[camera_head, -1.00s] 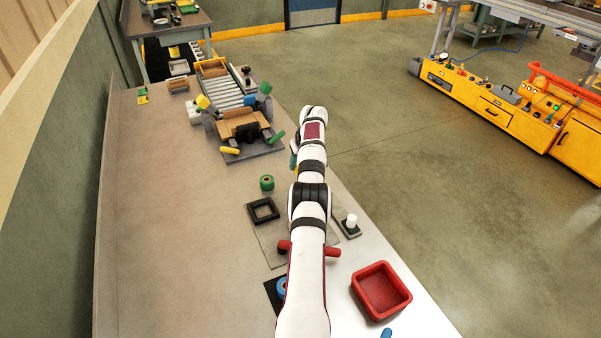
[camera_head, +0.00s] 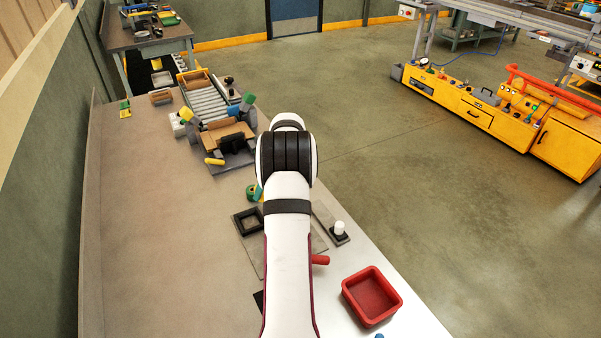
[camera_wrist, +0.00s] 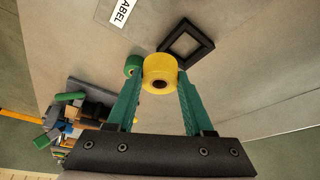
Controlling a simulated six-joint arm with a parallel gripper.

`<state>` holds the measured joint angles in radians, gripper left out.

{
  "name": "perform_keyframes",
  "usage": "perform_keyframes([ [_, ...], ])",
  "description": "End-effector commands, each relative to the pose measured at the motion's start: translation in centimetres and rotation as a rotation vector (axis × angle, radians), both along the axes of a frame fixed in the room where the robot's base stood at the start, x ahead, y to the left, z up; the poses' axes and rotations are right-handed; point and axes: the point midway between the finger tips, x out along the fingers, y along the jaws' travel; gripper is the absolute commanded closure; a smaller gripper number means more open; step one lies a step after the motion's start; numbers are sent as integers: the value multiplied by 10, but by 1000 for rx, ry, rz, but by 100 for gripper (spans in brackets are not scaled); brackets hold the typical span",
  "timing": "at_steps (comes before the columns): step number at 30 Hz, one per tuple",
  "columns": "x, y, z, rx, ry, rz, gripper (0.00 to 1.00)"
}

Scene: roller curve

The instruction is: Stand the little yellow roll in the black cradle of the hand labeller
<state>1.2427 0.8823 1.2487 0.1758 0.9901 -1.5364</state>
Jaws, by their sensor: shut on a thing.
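The little yellow roll (camera_wrist: 160,66) is between the two green fingers of my gripper (camera_wrist: 160,78) in the wrist view, its dark core hole facing the camera. My gripper is shut on it. A black square frame (camera_wrist: 186,44) lies on the bench just beyond the roll, apart from it. It also shows in the head view (camera_head: 237,224), left of my arm. I cannot tell whether this frame is the labeller's cradle. In the head view my arm hides the yellow roll and most of my gripper.
A green roll (camera_wrist: 133,65) stands beside the yellow one in the wrist view. A white-topped post on a dark base (camera_head: 340,234) and a red tray (camera_head: 371,297) are right of my arm. A cardboard box station (camera_head: 228,138) stands farther back.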

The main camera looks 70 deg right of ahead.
Motion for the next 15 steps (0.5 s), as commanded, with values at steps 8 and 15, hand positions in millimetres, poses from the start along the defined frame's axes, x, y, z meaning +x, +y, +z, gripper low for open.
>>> perform_keyframes([
  [8, 31, 38, -12, -3, -8, 181, 100],
  [15, 31, 38, -41, -3, -6, 180, 100],
])
